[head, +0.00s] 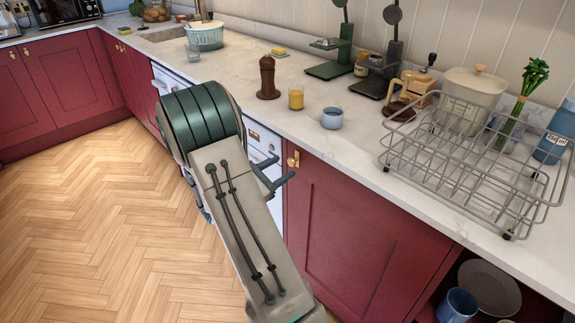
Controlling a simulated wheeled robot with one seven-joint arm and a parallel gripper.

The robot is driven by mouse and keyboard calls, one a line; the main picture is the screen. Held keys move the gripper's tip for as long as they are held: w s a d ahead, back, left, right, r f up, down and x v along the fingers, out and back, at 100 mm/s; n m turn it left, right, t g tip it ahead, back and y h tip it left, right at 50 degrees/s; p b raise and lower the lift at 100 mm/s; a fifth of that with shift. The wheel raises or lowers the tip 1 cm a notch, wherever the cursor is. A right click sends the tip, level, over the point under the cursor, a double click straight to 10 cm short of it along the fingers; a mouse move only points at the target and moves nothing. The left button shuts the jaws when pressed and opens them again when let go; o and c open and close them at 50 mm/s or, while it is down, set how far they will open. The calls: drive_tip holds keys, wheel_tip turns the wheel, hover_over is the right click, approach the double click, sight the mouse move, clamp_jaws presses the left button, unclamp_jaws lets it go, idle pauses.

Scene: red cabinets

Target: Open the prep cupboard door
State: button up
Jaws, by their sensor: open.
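A red cupboard door (345,235) is under the counter right of centre and looks shut. I take it as the prep cupboard door, though no label shows. Its small brass handle (293,160) is at the upper left corner. My gripper (277,172) is open, with its two blue-grey fingers just left of and slightly below the handle. The fingers look apart from the handle, though the depth gap is hard to tell. Nothing shows between them. My arm hides the door's lower left part.
A white appliance front (262,140) adjoins the door on the left. An open shelf (500,318) with a blue mug and plates is at right. The counter (345,160) above holds a wire dish rack (480,165), cups and scales. The wooden floor (90,230) at left is clear.

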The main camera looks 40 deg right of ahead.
sight(290, 163)
drive_tip(key=shift+w+d, duration=0.15)
drive_tip(key=shift+d, duration=1.55)
clamp_jaws()
drive_tip(key=shift+a, duration=0.15)
